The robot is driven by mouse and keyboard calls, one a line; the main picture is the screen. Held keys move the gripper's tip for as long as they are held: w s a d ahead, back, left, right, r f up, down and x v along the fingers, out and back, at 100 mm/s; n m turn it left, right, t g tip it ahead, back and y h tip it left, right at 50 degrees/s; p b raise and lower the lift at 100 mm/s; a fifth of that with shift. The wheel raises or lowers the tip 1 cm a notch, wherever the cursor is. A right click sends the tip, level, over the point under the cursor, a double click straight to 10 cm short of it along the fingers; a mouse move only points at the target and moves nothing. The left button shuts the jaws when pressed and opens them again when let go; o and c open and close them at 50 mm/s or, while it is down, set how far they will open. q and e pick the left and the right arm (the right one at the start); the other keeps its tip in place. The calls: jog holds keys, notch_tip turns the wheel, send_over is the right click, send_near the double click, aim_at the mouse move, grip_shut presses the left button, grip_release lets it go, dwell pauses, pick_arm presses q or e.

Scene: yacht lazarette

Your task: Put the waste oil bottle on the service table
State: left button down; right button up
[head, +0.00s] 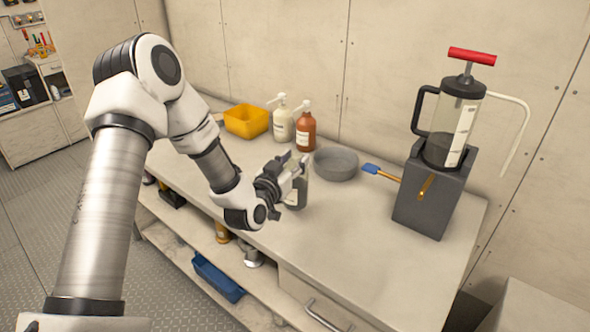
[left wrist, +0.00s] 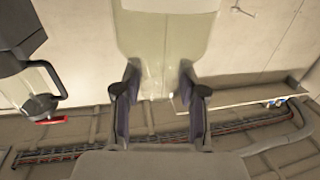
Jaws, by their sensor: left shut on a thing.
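The waste oil bottle (head: 298,196), clear with dark grey contents low down, is upright at the middle of the service table (head: 380,268). My left gripper (head: 293,176) is shut on it and hides much of it in the head view. In the left wrist view the pale, see-through bottle (left wrist: 165,45) fills the gap between the two fingers (left wrist: 160,100). Its base is at or just over the tabletop; I cannot tell if it touches. My right gripper is not in view.
A grey bowl (head: 336,164), brown pump bottle (head: 305,130), cream pump bottle (head: 283,124) and yellow bin (head: 246,121) stand behind. The table's front right is clear.

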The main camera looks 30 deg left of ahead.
pick_arm(q)
jog(key=f, duration=0.1)
jog(key=w+f, duration=0.1)
jog(key=f, duration=0.1)
jog(key=shift+a+f+p, duration=0.15)
jog(key=shift+f+p, duration=0.1)
jog(key=shift+p, duration=0.05)
jog(key=shift+s+f, duration=0.1)
jog(key=shift+f, duration=0.2)
jog(key=c, duration=0.6)
grip_release()
jog(key=shift+c, duration=0.2)
jog(key=shift+r, duration=0.2)
jog(key=shift+s+f, duration=0.1)
jog(key=shift+s, duration=0.2)
jog(key=s+d+b, duration=0.1)
jog(key=s, duration=1)
jog(key=shift+s+d, duration=0.15)
jog(key=shift+d, duration=0.1)
